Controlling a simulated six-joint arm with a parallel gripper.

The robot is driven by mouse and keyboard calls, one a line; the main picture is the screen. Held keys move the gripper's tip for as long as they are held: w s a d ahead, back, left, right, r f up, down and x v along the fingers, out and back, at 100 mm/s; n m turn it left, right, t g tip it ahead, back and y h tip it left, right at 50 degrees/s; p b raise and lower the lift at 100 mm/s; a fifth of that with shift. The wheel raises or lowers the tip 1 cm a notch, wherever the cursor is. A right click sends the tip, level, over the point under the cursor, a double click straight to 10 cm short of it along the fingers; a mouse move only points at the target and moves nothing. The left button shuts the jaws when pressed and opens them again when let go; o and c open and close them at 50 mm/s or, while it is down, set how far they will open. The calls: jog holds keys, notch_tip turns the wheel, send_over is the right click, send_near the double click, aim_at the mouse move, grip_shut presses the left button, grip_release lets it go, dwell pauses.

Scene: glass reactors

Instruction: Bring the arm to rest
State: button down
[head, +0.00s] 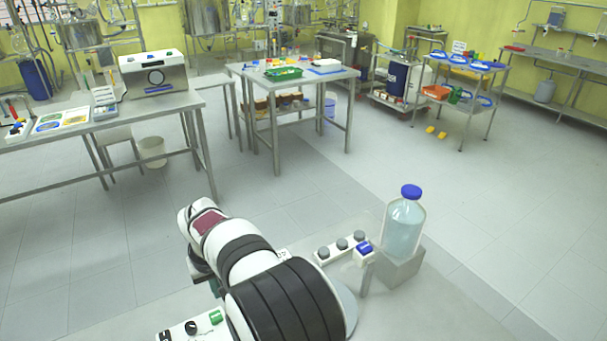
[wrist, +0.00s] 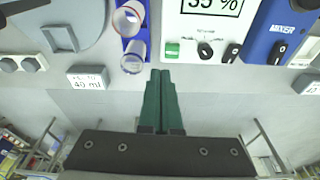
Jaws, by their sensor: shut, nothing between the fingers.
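Most of the gripper is hidden by the arm in the head view.
A blue-capped bottle (head: 404,228) of pale blue liquid stands right of my arm, by a row of grey knobs (head: 342,244). The wrist view shows clear tubes in a blue holder (wrist: 133,50), a "35 %" panel (wrist: 205,30) and a blue mixer (wrist: 283,30). The floor beyond is open.

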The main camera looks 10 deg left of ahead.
jog(key=s+d+r+m, duration=0.2)
jog(key=d+r, duration=0.1)
jog(key=d, duration=0.5)
jog(key=s+d+r+m+g, duration=0.1)
jog(key=s+d+r+m, duration=0.2)
jog(key=d, duration=0.5)
jog(key=d+r+m, duration=0.2)
jog(key=d+r, duration=0.2)
jog(key=d, duration=0.3)
jog(key=s+d+m, duration=0.3)
jog(key=s+d, duration=0.2)
jog(key=s, duration=0.4)
jog(key=s+d+f+m, duration=0.1)
jog(key=s+d+m, duration=0.2)
jog(key=s+d, duration=0.3)
jog(key=s, duration=0.3)
jog(key=shift+d+f+m+g, duration=0.2)
jog(key=shift+m+g, duration=0.2)
